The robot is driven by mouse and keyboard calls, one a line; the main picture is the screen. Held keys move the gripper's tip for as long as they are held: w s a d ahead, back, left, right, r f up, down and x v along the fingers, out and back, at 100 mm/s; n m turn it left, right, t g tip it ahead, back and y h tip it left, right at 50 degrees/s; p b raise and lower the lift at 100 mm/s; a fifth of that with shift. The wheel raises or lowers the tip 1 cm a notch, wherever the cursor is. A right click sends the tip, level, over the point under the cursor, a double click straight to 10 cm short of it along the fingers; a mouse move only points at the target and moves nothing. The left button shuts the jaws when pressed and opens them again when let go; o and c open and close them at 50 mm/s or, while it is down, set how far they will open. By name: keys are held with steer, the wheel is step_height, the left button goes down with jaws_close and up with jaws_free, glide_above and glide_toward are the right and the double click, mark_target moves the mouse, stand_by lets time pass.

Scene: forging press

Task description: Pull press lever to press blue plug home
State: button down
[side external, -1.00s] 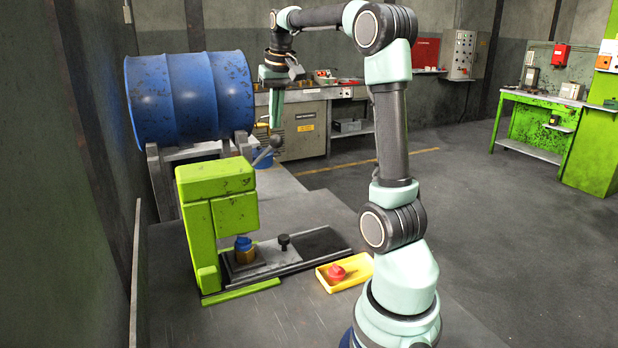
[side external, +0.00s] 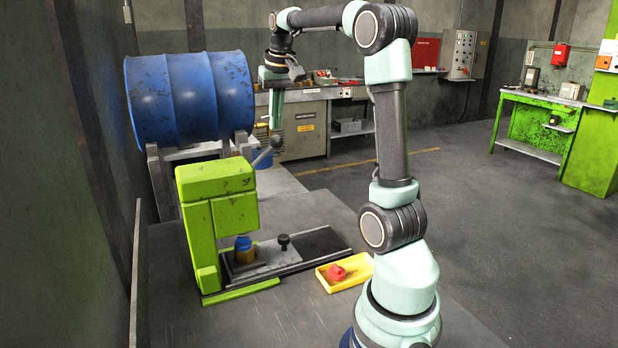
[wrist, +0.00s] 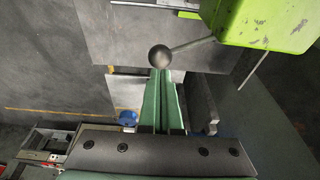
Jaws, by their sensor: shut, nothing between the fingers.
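The green press (side external: 215,205) stands on the dark bench. Its lever (side external: 262,157) slants up from the press head to a dark ball knob (side external: 275,141). The blue plug (side external: 243,243) sits upright on a brass-coloured piece (side external: 245,257) on the slide plate, below the press head. My gripper (side external: 276,125) points down with its green fingers shut and empty, right by the lever's ball. In the wrist view the ball (wrist: 159,56) shows at the fingertips (wrist: 160,74), and I cannot tell whether they touch. The plug is not visible in the wrist view.
A yellow tray (side external: 328,283) with a red part (side external: 337,273) lies right of the press. A black knob (side external: 284,241) stands on the slide. A blue drum (side external: 190,95) rests on a stand behind. A wall (side external: 65,200) runs close along the left.

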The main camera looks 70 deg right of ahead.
steer(key=shift+f, duration=0.8)
steer(key=shift+s+d+f, duration=0.15)
steer(key=shift+s+f, duration=0.05)
steer(key=shift+f, duration=0.2)
steer(key=shift+s+d+f, duration=0.15)
steer(key=shift+f, duration=0.2)
steer(key=shift+d+f, duration=0.1)
steer(key=shift+s+d+f, duration=0.25)
steer(key=shift+s+f, duration=0.1)
steer(key=shift+f, duration=0.35)
steer(key=shift+s+d+f, duration=0.15)
steer(key=shift+f, duration=0.35)
steer(key=shift+s+d+f, duration=0.1)
steer(key=shift+d+f, duration=0.05)
steer(key=shift+f, duration=0.35)
